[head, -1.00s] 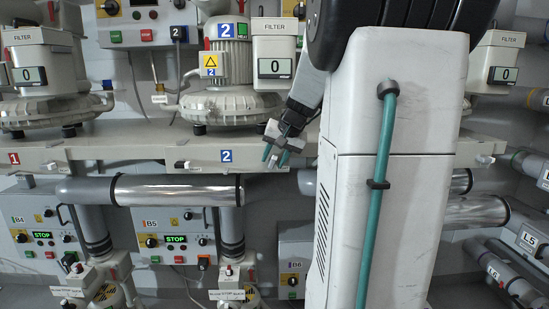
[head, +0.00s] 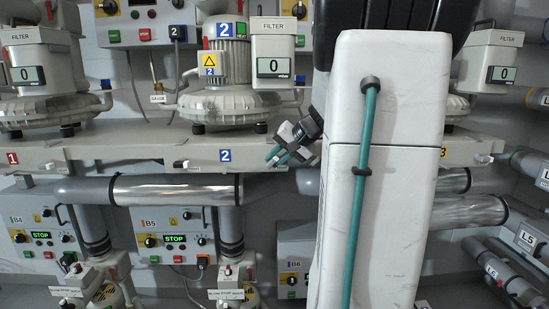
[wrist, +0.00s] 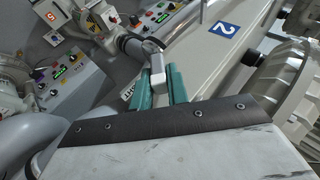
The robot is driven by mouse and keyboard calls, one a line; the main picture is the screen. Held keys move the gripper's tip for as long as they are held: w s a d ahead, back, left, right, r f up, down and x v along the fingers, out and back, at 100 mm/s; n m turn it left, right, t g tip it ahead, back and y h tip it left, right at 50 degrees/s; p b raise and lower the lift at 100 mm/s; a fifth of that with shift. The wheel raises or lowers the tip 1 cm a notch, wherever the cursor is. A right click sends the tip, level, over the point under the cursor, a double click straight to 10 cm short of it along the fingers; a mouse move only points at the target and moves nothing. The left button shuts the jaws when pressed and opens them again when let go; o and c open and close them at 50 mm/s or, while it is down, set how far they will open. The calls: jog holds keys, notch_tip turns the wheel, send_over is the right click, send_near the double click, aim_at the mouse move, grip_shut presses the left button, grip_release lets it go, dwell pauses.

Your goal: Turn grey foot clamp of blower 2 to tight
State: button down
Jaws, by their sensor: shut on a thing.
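Blower 2 (head: 225,95) stands on the pale shelf above its blue 2 sign (head: 226,155). My gripper (head: 276,157) is at the shelf's front edge, right of that sign, with its teal fingers pointing down and left. In the wrist view the teal fingers (wrist: 160,88) are closed around the light grey foot clamp (wrist: 157,66), one on each side of its handle. In the head view this clamp is mostly hidden by the fingers. A small lettered label (wrist: 129,92) lies beside the fingers; I cannot read it surely.
Another pale clamp handle (head: 181,165) is on the shelf edge left of the 2 sign. A silver pipe (head: 175,189) runs under the shelf. Control box B5 (head: 175,240) hangs below. My arm blocks the view to the right.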

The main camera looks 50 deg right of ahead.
jog(key=t+y, duration=0.1)
jog(key=m+t+y, duration=0.1)
jog(key=t, duration=0.1)
jog(key=f+t+y, duration=0.1)
jog(key=shift+s+d+m, duration=0.25)
jog(key=shift+m, duration=0.05)
jog(key=shift+f+m+t+y, duration=0.2)
jog(key=shift+m+t+y, duration=0.15)
jog(key=shift+t, duration=0.65)
jog(key=shift+f+m+t+y, duration=0.25)
jog(key=shift+t+y, duration=0.1)
jog(key=shift+t, duration=0.65)
jog(key=c, duration=1.4)
grip_release()
jog(key=v, duration=0.8)
